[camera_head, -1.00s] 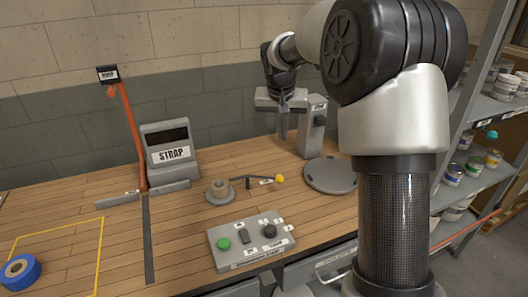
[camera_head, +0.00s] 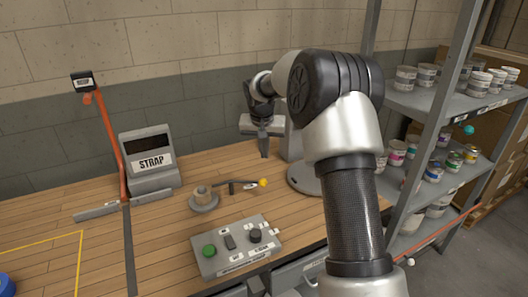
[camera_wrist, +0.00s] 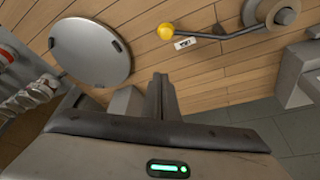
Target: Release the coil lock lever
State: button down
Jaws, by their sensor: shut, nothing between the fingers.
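The coil lock lever is a thin dark bar (camera_wrist: 215,36) with a yellow ball knob (camera_head: 263,183) at its end. It runs from a round grey hub (camera_head: 203,198) on the wooden bench, and the knob points right in the head view. In the wrist view the knob (camera_wrist: 165,31) is at the top middle and the hub (camera_wrist: 285,15) at the top right. My gripper (camera_head: 264,153) is shut and empty, pointing down above and behind the knob in the head view. In the wrist view its fingers (camera_wrist: 162,82) are apart from the lever.
A round grey plate (camera_head: 303,178) lies right of the knob, with an upright unit behind it. A button box (camera_head: 236,262) sits in front of the hub. The STRAP display (camera_head: 150,160) stands at left. Shelves with paint cans (camera_head: 435,172) rise at right.

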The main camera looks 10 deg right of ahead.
aim_at(263, 180)
jog(key=x, duration=0.6)
jog(key=shift+s+a+f, duration=0.1)
jog(key=shift+s+f, duration=0.1)
jog(key=shift+f, duration=0.15)
jog(key=shift+s+a+f, duration=0.1)
jog(key=shift+s+a, duration=0.2)
jog(key=shift+s, duration=0.5)
jog(key=shift+s+a+f, duration=0.15)
jog(key=shift+s+a, duration=0.15)
jog(key=shift+s, duration=0.45)
jog(key=shift+b, duration=0.35)
jog(key=shift+s+a+f+m+h+b, duration=0.1)
jog(key=shift+s+a+m+h+b, duration=0.1)
jog(key=shift+s+m+b, duration=0.45)
jog(key=shift+s+a+f+m+h+b, duration=0.1)
jog(key=shift+s+a+m+h+b, duration=0.1)
jog(key=shift+s+m+b, duration=0.4)
jog(key=s+a+m+b, duration=0.1)
jog(key=m, duration=0.1)
jog(key=s+a+m+g+h+b, duration=0.1)
jog(key=s+m, duration=0.1)
jog(key=s+a+m+g+b, duration=0.1)
jog(key=m, duration=0.1)
jog(key=shift+s+a+r, duration=0.2)
jog(key=shift+s+a, duration=0.05)
jog(key=shift+s+a+m+g+h, duration=0.3)
jog(key=shift+s+a+m+g, duration=0.35)
jog(key=shift+a+m, duration=0.5)
jog(key=shift+s+a, duration=0.35)
jog(key=shift+a, duration=0.2)
